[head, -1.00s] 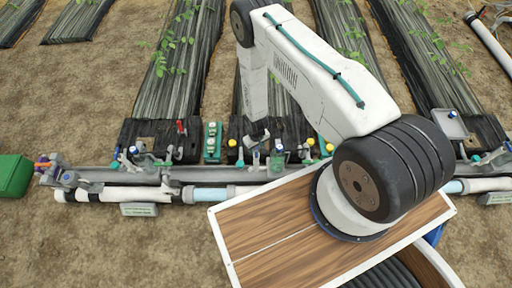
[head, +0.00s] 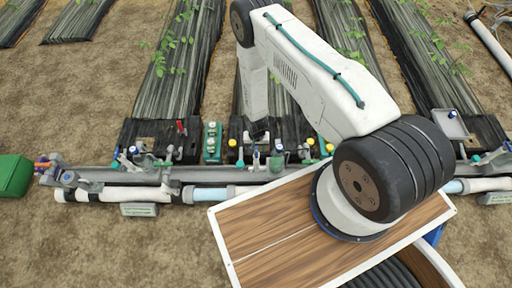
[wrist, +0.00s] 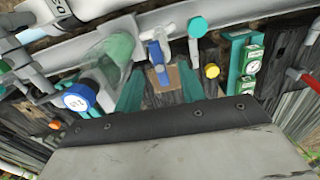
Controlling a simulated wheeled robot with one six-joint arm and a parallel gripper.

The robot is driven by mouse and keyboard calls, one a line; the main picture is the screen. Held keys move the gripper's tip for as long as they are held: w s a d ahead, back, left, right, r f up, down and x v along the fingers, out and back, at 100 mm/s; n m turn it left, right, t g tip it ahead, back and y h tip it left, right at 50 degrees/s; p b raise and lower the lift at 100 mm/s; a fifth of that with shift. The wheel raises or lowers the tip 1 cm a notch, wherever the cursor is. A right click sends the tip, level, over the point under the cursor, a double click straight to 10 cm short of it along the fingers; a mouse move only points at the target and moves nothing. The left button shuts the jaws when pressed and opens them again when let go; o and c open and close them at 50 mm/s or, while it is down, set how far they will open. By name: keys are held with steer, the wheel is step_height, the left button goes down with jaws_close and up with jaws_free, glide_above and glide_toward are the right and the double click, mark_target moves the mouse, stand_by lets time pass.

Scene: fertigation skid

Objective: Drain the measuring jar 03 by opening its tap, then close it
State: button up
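In the wrist view a clear measuring jar (wrist: 118,48) with green in it lies left of centre. A blue round cap with a white label (wrist: 77,98) is near its lower end; the number is too small to read surely. A tap with a blue body (wrist: 158,62) and white top stands right of the jar. My gripper (wrist: 160,88) has two teal fingers spread apart, with the blue tap beyond and between their tips; I cannot tell whether they touch it. In the head view my gripper (head: 258,130) is small, above the pipe row.
A teal-topped post (wrist: 197,28), a yellow knob (wrist: 212,71) and a green gauge block (wrist: 247,60) stand close on the right. A red-handled lever (head: 182,127) is further left in the head view. A grey pipe (head: 110,173) runs along the row.

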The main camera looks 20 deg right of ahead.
mark_target(256, 151)
stand_by(0.4)
steer(key=shift+f, duration=2.25)
steer(key=shift+c, duration=0.3)
jaws_close()
